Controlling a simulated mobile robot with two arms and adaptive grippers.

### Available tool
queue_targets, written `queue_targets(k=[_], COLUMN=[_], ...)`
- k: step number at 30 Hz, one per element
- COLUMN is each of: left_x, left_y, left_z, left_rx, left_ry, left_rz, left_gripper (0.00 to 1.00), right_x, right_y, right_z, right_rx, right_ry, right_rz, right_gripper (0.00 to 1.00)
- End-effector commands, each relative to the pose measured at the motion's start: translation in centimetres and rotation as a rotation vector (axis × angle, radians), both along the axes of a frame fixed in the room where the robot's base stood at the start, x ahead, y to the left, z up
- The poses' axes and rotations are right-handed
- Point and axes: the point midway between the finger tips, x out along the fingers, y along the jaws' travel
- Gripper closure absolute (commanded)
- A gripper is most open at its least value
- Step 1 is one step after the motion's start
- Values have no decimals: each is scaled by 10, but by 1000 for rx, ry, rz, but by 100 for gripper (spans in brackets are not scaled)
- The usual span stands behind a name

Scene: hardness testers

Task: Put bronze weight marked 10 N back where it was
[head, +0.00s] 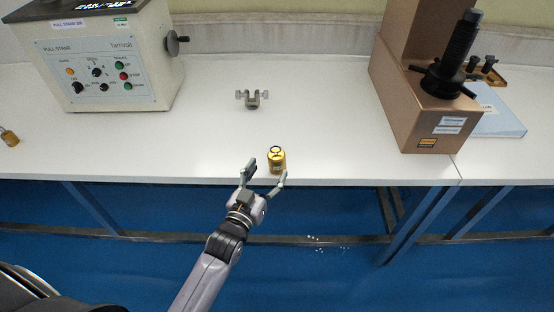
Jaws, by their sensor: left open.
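A bronze, gold-coloured cylindrical weight (277,160) with a dark knob on top stands upright near the front edge of the white bench. Its marking is too small to read. My left gripper (267,170) is open at the bench's front edge. Its fingers point at the weight, the right finger close in front of its base and the left finger to its left. I cannot tell whether they touch it. A second brass-coloured weight (9,137) sits at the far left, partly cut off by the picture edge. My right gripper is not in view.
A grey pull-stand box (100,60) with knobs stands at the back left. A small metal clamp (252,99) sits mid-bench. A brown tester (425,100) with a black screw column stands at the right, beside a blue-white folder (500,115). The bench between is clear.

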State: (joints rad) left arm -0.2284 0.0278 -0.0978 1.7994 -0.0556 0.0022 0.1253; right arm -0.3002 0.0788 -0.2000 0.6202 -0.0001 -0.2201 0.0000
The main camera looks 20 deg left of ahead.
Motion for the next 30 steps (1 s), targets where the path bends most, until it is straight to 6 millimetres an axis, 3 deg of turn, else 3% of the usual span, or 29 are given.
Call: queue_targets(k=[8,16,25,30], left_x=[22,59,63,63], left_y=[-4,-9,-9,-9], left_z=[0,-2,-3,-3], left_rx=[-1,-1,-1,-1], left_ry=[0,-1,1,1], left_rz=[0,-1,0,0], left_gripper=[36,36,36,48], right_x=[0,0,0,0], right_y=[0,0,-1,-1], right_z=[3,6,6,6], right_rx=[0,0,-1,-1], right_ry=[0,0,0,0], right_rz=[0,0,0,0], right_gripper=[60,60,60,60])
